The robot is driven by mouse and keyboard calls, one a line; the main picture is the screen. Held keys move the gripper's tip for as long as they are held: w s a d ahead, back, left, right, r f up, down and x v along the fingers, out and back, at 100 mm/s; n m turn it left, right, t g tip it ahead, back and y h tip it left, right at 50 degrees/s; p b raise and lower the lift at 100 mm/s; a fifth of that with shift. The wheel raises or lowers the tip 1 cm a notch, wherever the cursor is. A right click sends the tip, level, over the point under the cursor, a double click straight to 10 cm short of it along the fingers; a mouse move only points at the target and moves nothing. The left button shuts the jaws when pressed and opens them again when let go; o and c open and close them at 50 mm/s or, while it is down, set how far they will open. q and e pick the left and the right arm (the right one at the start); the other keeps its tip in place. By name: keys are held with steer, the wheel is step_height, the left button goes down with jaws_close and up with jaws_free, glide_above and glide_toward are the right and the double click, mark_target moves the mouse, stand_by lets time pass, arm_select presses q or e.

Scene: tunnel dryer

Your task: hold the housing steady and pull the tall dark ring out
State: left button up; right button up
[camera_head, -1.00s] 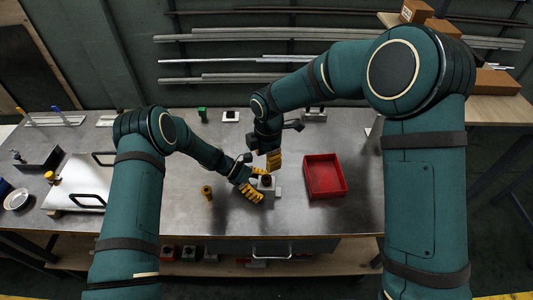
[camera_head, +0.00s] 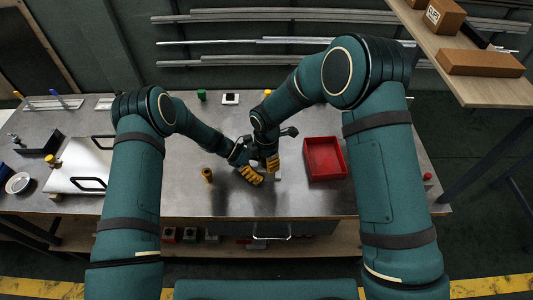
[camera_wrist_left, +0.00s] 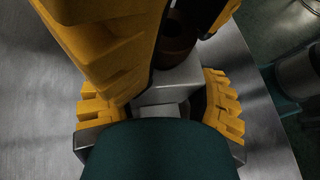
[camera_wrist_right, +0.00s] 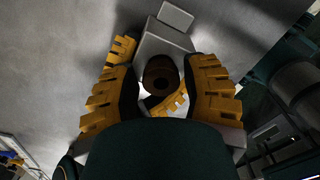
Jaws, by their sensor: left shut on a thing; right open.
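The pale grey block-shaped housing (camera_wrist_right: 163,42) stands on the metal bench. The dark brown ring (camera_wrist_right: 160,76) is upright on it, with its round bore showing from above. In the left wrist view the housing (camera_wrist_left: 178,82) lies between my left gripper's yellow fingers, and the ring (camera_wrist_left: 176,42) is partly hidden by my right gripper's finger. My left gripper (camera_head: 250,173) is shut on the housing from the side. My right gripper (camera_wrist_right: 166,62) is open, pointing down, with one finger on each side of the ring. In the head view my grippers mostly hide both parts.
A red tray (camera_head: 327,177) stands on the bench right of my grippers. A small brass-coloured cylinder (camera_head: 206,175) stands to the left. A metal plate with black handles (camera_head: 75,172) lies further left. Bare bench shows in front of the grippers.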

steer(key=shift+f, duration=0.15)
jaws_close()
stand_by(0.4)
